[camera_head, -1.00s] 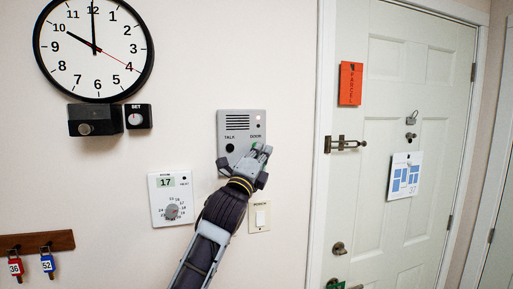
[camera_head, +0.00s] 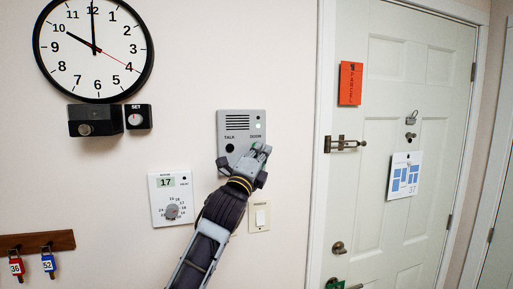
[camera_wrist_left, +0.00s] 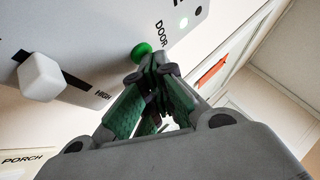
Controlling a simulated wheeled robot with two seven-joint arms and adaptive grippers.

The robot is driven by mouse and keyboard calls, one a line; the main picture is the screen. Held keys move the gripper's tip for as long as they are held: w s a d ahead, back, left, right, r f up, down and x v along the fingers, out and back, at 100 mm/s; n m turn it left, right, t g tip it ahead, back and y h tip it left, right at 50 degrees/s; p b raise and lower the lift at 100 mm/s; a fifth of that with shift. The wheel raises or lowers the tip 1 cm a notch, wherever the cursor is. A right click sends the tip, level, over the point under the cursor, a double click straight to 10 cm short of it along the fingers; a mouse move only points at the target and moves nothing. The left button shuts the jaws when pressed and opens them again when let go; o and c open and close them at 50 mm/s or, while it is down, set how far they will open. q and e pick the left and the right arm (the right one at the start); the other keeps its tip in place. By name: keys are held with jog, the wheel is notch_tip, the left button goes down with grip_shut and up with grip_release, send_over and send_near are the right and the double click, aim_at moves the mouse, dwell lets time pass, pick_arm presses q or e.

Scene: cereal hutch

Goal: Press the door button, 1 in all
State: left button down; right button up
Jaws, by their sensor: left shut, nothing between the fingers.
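A grey intercom panel (camera_head: 232,125) with a speaker grille is on the wall, with TALK and DOOR labels. In the wrist view, the green round door button (camera_wrist_left: 141,51) is beside the DOOR label. My left gripper (camera_head: 262,150) is shut and empty, its fingertips at the lower right of the panel, hiding the button in the head view. In the wrist view the left fingertips (camera_wrist_left: 153,74) are right by the button; I cannot tell whether they touch it. A small light (camera_head: 258,125) on the panel glows green. My right gripper is not in view.
A thermostat (camera_head: 159,205) and a porch switch (camera_head: 260,217) are below the panel. A clock (camera_head: 75,60) is at upper left, and a key rack (camera_head: 30,242) at lower left. The white door (camera_head: 390,200) is at right, with a slide bolt (camera_head: 345,143).

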pick_arm(q)
jog(key=shift+s, duration=0.15)
jog(key=shift+s+d, duration=0.25)
jog(key=shift+s, duration=0.35)
jog(key=shift+s, duration=0.1)
dwell(0.3)
jog(key=shift+s+d, duration=0.25)
jog(key=shift+s, duration=0.5)
jog(key=shift+s+d, duration=0.25)
jog(key=shift+s, duration=0.55)
jog(key=shift+s+d, duration=0.25)
jog(key=shift+s, duration=0.5)
jog(key=shift+f, duration=0.1)
